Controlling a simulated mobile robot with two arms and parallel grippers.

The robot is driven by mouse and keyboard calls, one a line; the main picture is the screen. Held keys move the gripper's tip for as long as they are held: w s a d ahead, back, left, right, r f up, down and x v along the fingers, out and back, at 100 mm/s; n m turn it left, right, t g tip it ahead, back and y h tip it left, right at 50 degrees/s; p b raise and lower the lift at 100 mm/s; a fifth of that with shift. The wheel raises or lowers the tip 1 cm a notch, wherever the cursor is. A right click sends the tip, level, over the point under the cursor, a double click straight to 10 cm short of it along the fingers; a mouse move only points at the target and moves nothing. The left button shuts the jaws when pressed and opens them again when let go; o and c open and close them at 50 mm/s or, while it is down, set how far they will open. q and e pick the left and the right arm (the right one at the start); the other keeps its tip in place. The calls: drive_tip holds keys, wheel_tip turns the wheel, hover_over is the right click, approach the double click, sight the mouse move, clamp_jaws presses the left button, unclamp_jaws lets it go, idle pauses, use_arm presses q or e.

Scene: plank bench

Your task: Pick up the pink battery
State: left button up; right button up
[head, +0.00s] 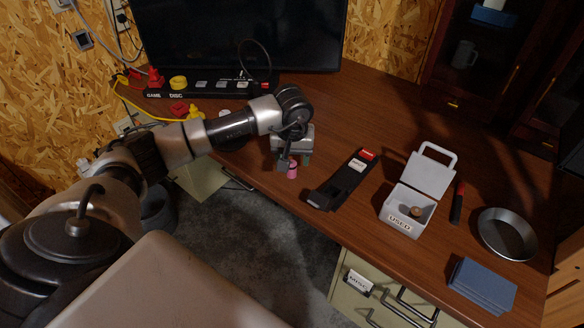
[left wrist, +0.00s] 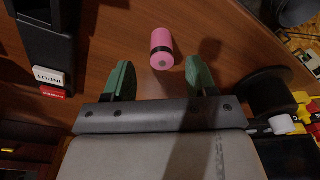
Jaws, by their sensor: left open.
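In the left wrist view the pink battery (left wrist: 162,48) has a dark band and a grey end. My left gripper (head: 293,163) is over the desk right at the battery, partly hiding it. In the left wrist view the green fingers of my left gripper (left wrist: 160,82) are apart, with the battery just beyond the tips and between their lines. Nothing is held. My right gripper is not in view.
A black holder (head: 341,183) with red and white labels lies to the right of the battery. Further right are a white box labelled USED (head: 404,222), a red-black tool (head: 457,203), a metal dish (head: 507,234) and blue slabs (head: 482,285). A black power strip (head: 210,86) lies at the back.

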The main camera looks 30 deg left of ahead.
sight(292, 163)
use_arm(q)
wheel_tip(292, 163, down, 3)
drive_tip(key=shift+s+a+r, duration=0.1)
drive_tip(key=shift+s, duration=0.05)
drive_tip(key=shift+f, duration=0.45)
drive_tip(key=c, duration=1)
drive_tip(key=shift+r, duration=0.15)
